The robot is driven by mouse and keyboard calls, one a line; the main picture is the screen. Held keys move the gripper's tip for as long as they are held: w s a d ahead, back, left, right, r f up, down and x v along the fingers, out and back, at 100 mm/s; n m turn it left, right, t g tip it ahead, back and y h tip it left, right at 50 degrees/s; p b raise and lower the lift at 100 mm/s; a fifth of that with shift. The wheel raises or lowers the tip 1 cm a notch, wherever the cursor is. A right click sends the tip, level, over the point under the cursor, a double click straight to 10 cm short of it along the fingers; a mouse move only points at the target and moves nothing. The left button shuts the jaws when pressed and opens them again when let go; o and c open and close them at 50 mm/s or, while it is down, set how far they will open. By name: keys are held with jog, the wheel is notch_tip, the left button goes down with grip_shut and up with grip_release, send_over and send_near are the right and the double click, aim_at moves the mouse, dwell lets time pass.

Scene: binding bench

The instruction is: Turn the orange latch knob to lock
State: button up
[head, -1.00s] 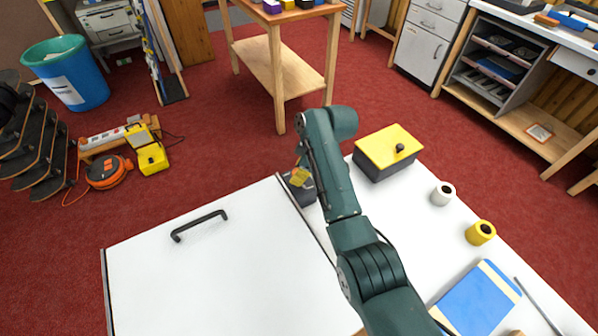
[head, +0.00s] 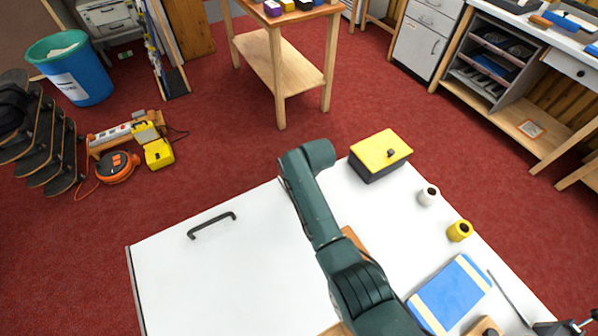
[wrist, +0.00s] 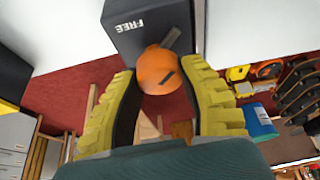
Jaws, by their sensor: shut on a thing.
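The orange latch knob (wrist: 155,66) shows in the wrist view, with dark marks on its surface. It sits at the edge of a dark latch block (wrist: 148,24) lettered "FREE". My gripper (wrist: 158,72) has its two yellow ribbed fingers on either side of the knob and is shut on it. In the head view my arm hides the knob, the latch block and the gripper.
A white panel with a black handle (head: 212,226) lies left of my arm. To the right are a yellow-lidded box (head: 381,148), a white roll (head: 428,195), a yellow roll (head: 459,231) and a blue book (head: 448,292). Red floor lies beyond the bench.

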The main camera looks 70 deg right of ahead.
jog(key=m, duration=0.2)
jog(key=m+g, duration=0.1)
jog(key=m+h, duration=0.1)
jog(key=m, duration=0.1)
jog(key=shift+a+f+m+g, duration=0.1)
jog(key=shift+f+m+g, duration=0.2)
jog(key=shift+f+g, duration=0.1)
jog(key=shift+m+g+h+b, duration=0.3)
jog(key=shift+m+g+b, duration=0.45)
jog(key=shift+m, duration=1.05)
jog(key=shift+s+r, duration=0.1)
jog(key=o, duration=1.2)
jog(key=shift+r, duration=0.2)
jog(key=shift+r, duration=0.35)
jog(key=v, duration=1.1)
jog(key=shift+a+r, duration=0.1)
jog(key=shift+a, duration=0.05)
